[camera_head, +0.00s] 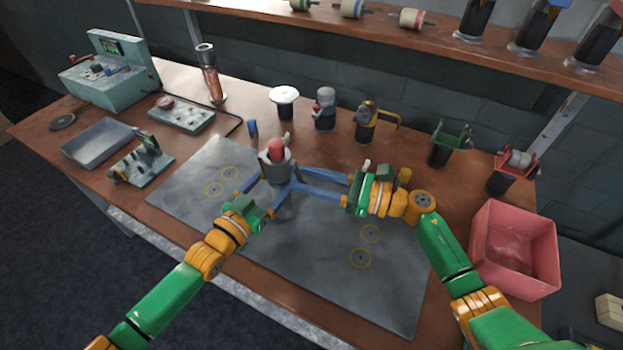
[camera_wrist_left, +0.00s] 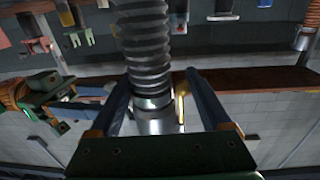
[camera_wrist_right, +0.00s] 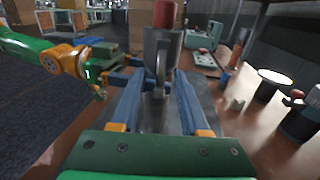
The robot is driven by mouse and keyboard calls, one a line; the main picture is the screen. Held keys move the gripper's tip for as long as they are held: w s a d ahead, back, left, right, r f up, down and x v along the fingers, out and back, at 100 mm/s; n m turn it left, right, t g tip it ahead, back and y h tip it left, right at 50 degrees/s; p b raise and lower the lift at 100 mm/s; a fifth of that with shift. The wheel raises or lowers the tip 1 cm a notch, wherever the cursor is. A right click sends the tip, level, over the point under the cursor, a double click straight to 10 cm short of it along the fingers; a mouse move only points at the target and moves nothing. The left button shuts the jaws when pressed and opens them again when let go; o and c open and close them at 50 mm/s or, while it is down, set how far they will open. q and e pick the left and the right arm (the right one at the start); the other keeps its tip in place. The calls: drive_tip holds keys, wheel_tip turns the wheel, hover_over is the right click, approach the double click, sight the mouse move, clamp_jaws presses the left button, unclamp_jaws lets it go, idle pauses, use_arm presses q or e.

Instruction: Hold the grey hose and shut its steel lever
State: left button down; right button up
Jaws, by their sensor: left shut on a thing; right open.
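The grey hose piece (camera_head: 277,167) stands upright over the mat, with a red rounded top (camera_head: 276,148). My left gripper (camera_head: 268,190) is shut on it from the front left. The left wrist view shows the ribbed grey hose (camera_wrist_left: 146,50) and a shiny steel collar (camera_wrist_left: 156,115) between the blue fingers. My right gripper (camera_head: 302,182) is open, its blue fingers reaching in from the right. In the right wrist view the grey fitting (camera_wrist_right: 160,60) stands between and just beyond the fingertips; contact cannot be told.
A grey mat (camera_head: 330,270) with yellow ring marks covers the bench front. Several black-based fittings stand behind, including a white-topped one (camera_head: 284,97). A pink bin (camera_head: 515,255) is at the right. A steel tray (camera_head: 98,142) and a teal machine (camera_head: 110,75) are at the left.

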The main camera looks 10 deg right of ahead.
clamp_jaws()
drive_tip(key=shift+w+a+f+t+y, duration=0.15)
drive_tip(key=shift+t+y, duration=0.1)
drive_tip(key=shift+y, duration=0.3)
drive_tip(key=shift+s+a+f+t+y, duration=0.15)
drive_tip(key=shift+t+y, duration=0.1)
drive_tip(key=shift+y, duration=0.3)
drive_tip(key=shift+w, duration=0.1)
unclamp_jaws()
drive_tip(key=v, duration=1.2)
